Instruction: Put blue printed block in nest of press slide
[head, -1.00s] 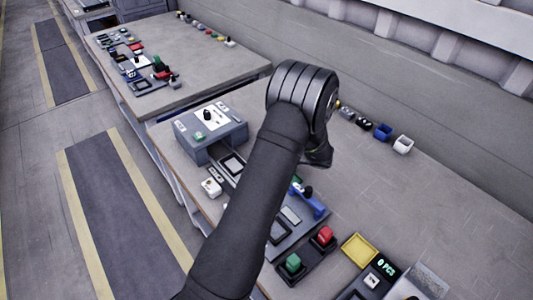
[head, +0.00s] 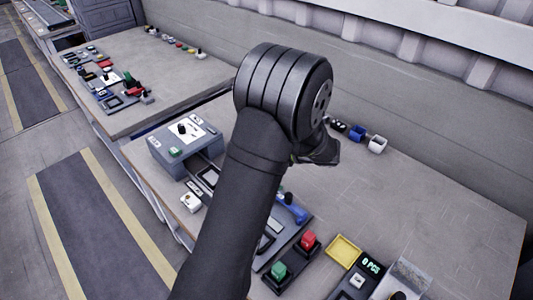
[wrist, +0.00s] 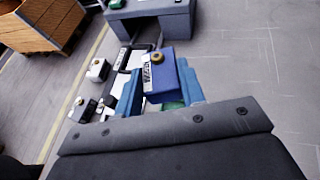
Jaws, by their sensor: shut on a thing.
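The blue printed block (wrist: 160,76) shows in the wrist view with a white printed label and a brass round part on top. My gripper (wrist: 162,88) is shut on it, with a light blue finger at each side. In the head view my arm and wrist hide the block, and only part of my gripper (head: 318,152) shows. The grey press (head: 185,142) stands on the bench to the left of my arm. The press slide (head: 209,177) comes out at its front; in the wrist view the slide (wrist: 136,58) lies left of the held block. The nest is partly hidden.
A blue-handled fixture (head: 291,207), a green button (head: 279,271) and a red button (head: 308,240) lie near my arm. A yellow tray (head: 344,250) and a counter display (head: 371,266) are at the front right. The bench's right side is mostly clear.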

